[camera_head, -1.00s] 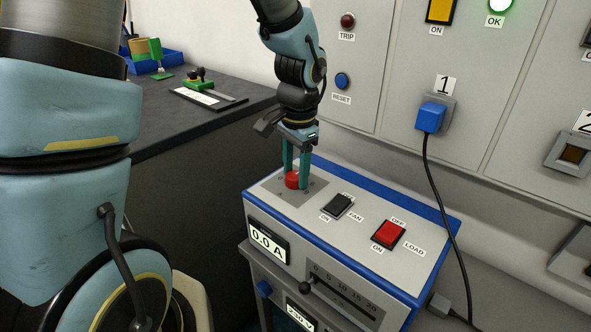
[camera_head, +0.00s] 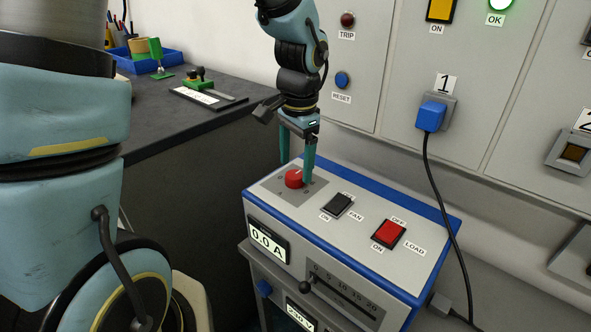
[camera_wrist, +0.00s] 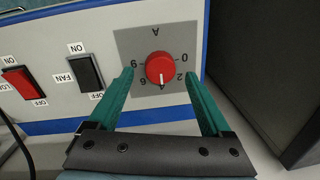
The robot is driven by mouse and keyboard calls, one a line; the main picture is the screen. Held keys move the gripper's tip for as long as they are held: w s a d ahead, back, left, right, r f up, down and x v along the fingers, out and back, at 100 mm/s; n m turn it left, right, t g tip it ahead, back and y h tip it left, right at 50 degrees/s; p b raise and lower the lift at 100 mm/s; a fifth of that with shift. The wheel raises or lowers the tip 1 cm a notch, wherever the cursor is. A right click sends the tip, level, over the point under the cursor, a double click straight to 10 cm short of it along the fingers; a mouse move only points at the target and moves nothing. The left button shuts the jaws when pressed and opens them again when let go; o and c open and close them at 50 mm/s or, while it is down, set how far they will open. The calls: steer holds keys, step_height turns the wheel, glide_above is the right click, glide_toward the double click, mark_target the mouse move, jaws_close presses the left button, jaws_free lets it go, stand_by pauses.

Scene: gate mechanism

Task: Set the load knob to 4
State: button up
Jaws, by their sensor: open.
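The red load knob (camera_head: 294,178) sits on a grey dial plate on top of the bench unit. In the wrist view the knob (camera_wrist: 160,67) shows a white mark at its lower edge, pointing toward the 4. The dial plate (camera_wrist: 126,40) carries 0, 2, 4, 6 and an A. My gripper (camera_head: 296,172) is open above the plate, with its green fingers spread to either side of the knob. In the wrist view my gripper (camera_wrist: 160,75) has a visible gap between each fingertip and the knob. The ammeter display (camera_head: 267,243) reads 0.0 A.
The black fan switch (camera_head: 339,206) and red load switch (camera_head: 389,233) stand beside the dial. A slider (camera_head: 304,286) is on the front face. A blue plug (camera_head: 431,117) with a hanging black cable is in the wall panel. A dark worktop (camera_head: 160,110) lies at left.

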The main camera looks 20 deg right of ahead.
mark_target(297, 176)
step_height(297, 176, up, 8)
steer(key=shift+s+r+b, duration=0.2)
steer(key=shift+s+b, duration=0.05)
steer(key=shift+b, duration=0.2)
stand_by(0.3)
steer(key=a+f+n, duration=0.2)
steer(key=a+n, duration=0.2)
steer(key=a, duration=0.4)
steer(key=w+a+f+n, duration=0.1)
steer(key=a+f+n, duration=0.2)
steer(key=a, duration=0.6)
steer(key=w+a+f+n, duration=0.1)
steer(key=a+f+n, duration=0.2)
steer(key=a+n, duration=0.3)
steer(key=shift+a+t, duration=0.4)
steer(key=shift+a, duration=0.85)
